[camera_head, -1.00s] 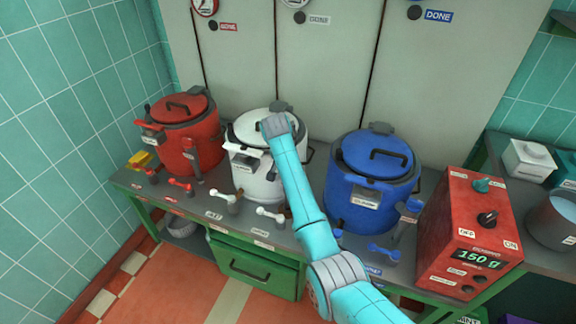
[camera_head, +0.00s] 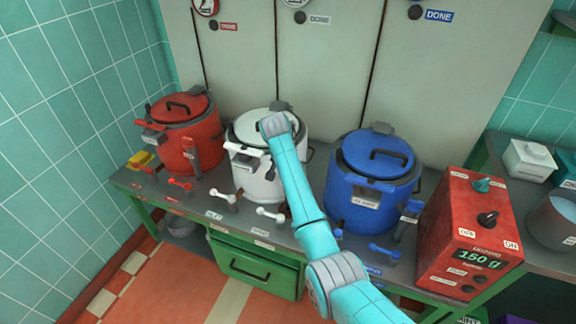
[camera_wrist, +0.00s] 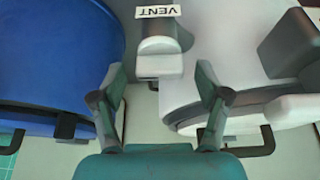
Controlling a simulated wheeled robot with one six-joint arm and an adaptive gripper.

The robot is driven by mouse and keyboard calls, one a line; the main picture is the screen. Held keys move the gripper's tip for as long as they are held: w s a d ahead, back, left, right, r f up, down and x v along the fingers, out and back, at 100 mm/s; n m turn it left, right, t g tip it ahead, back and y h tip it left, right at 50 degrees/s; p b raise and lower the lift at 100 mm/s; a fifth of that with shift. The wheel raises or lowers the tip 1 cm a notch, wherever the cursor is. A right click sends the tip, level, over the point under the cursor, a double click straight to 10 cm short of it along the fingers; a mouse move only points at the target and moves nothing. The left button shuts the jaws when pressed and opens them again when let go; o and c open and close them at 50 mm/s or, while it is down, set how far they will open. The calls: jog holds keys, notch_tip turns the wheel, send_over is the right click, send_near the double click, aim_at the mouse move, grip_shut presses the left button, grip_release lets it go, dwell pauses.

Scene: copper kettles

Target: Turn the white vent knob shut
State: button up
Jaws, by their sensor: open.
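The white vent knob (camera_wrist: 160,62) shows in the wrist view, beside the white kettle, with a "VENT" label (camera_wrist: 158,11) by it. My gripper (camera_wrist: 161,72) is open, one finger on each side of the knob's near end. I see gaps at both sides, so the fingers look apart from it. The white kettle (camera_wrist: 210,45) is at the right of the wrist view; in the head view the kettle (camera_head: 250,130) stands between the red and blue ones.
The blue kettle (camera_head: 372,165) stands close on the right of the white one and fills the left of the wrist view. A red kettle (camera_head: 184,130) is on the left. White levers (camera_head: 270,214) stick out at the bench front. A red scale box (camera_head: 460,235) stands at right.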

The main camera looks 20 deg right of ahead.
jog(key=v, duration=1.2)
jog(key=s+d+f+n+t, duration=0.1)
jog(key=s+f, duration=0.4)
jog(key=f, duration=0.6)
jog(key=s+d+f+n+t, duration=0.1)
jog(key=s+f+n+t, duration=0.1)
jog(key=s+f, duration=0.6)
jog(key=s+f+n+t+y, duration=0.2)
jog(key=s+f, duration=0.9)
jog(key=s, duration=0.4)
jog(key=s+t, duration=0.2)
jog(key=s, duration=0.9)
jog(key=s+d+r+n+t, duration=0.1)
jog(key=s+r+t, duration=0.3)
jog(key=s+r, duration=1.7)
jog(key=s+n, duration=0.1)
jog(key=s, duration=0.2)
jog(key=shift+r+y, duration=0.4)
